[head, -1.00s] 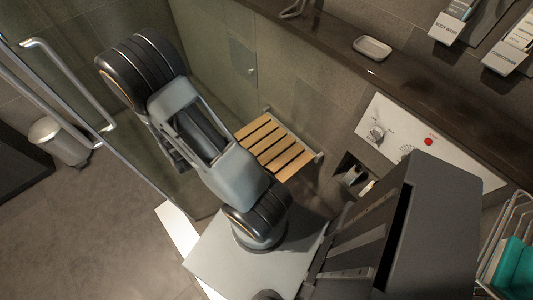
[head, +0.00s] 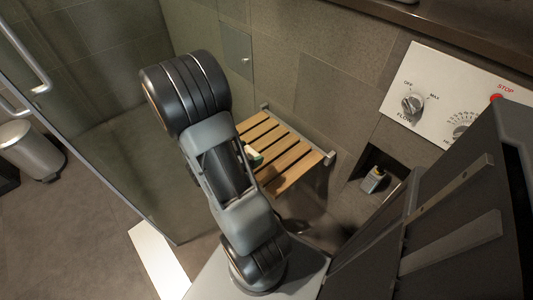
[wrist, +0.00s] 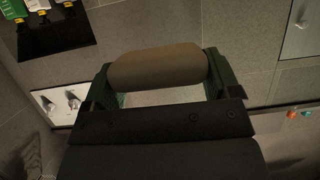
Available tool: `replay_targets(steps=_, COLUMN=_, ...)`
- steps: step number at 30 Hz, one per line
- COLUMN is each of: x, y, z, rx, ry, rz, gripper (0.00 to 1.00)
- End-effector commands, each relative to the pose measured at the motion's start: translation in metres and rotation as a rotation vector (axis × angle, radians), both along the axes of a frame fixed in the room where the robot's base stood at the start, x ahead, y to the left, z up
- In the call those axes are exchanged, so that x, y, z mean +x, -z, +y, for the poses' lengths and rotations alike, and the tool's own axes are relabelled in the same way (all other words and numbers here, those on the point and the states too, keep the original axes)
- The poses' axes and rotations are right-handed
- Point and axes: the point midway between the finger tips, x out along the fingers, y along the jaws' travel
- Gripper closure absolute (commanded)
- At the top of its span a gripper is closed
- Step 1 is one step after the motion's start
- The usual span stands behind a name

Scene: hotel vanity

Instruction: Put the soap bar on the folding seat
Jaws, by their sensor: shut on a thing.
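The folding seat (head: 290,165), with light wooden slats in a grey frame, is open from the wall in the head view. My arm covers its left part. In the wrist view my gripper (wrist: 158,72) is shut on the soap bar (wrist: 157,66), a rounded beige-brown bar lying crosswise between the green-dark fingers. In the head view my gripper is mostly hidden behind my arm. A small pale and green piece (head: 252,155) shows beside the arm, in front of the slats. I cannot tell how high it is above them.
A control panel (head: 440,90) with knobs is on the wall right of the seat. Below it is a niche holding a small bottle (head: 373,180). A glass screen with a metal handle (head: 35,65) stands left. A bin (head: 30,150) is on the floor.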

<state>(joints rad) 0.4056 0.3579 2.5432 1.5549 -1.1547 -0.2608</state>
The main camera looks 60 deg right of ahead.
Motion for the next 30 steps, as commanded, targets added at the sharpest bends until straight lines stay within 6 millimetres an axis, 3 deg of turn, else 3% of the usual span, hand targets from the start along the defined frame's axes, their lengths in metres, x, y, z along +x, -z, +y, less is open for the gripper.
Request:
replay_targets(steps=5, x=0.004, y=0.019, z=-0.012, rx=-0.001, ry=0.040, rz=-0.001, gripper=0.42)
replay_targets(steps=13, x=0.048, y=0.049, z=-0.061, rx=-0.003, ry=0.042, rz=-0.002, gripper=0.42)
replay_targets(steps=18, x=0.066, y=0.077, z=-0.082, rx=-0.001, ry=0.039, rz=0.001, gripper=0.42)
replay_targets(steps=24, x=0.078, y=0.094, z=-0.094, rx=-0.001, ry=0.038, rz=0.000, gripper=0.42)
replay_targets(steps=30, x=0.082, y=0.098, z=-0.098, rx=-0.001, ry=0.037, rz=0.001, gripper=0.42)
